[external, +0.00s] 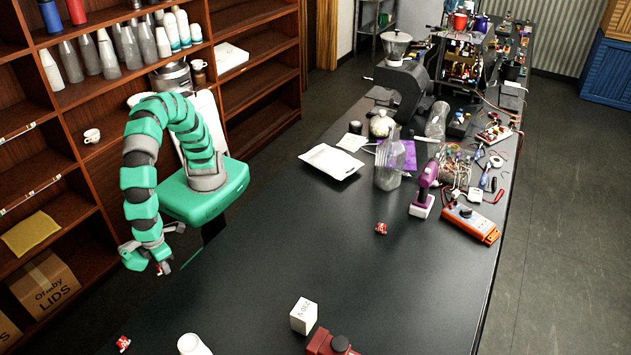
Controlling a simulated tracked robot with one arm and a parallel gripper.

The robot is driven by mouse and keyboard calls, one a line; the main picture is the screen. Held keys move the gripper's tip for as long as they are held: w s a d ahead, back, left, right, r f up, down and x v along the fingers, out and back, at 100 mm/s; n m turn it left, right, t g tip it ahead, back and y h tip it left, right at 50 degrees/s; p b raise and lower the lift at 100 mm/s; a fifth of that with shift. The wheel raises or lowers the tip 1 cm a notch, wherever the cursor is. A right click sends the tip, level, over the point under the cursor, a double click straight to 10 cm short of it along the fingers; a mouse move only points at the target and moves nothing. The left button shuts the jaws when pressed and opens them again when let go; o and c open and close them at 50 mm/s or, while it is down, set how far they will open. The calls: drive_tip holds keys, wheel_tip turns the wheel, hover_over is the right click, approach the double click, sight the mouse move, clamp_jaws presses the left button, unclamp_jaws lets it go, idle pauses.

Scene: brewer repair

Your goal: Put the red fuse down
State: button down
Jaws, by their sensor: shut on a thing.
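My gripper (158,266) hangs at the end of the green arm at the left, beside the near-left edge of the black counter. It is shut on a small reddish thing, the red fuse (164,268), mostly hidden by the fingers. Two similar small red-and-white pieces lie on the counter (270,275): one red piece (381,228) near the middle and another red piece (123,343) at the near-left corner. Both are apart from my gripper. Fine detail of the held piece is too small to tell.
A white box (304,315), a white cylinder (193,345) and a dark red object (330,343) stand at the near end. A purple drill (424,188), glass jar (389,165) and orange meter (470,224) stand farther right. The counter's left-middle is clear. Shelves (60,125) stand behind my arm.

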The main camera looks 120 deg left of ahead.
sight(313, 257)
drive_tip(key=shift+s+a, duration=0.35)
drive_tip(key=shift+a, duration=0.2)
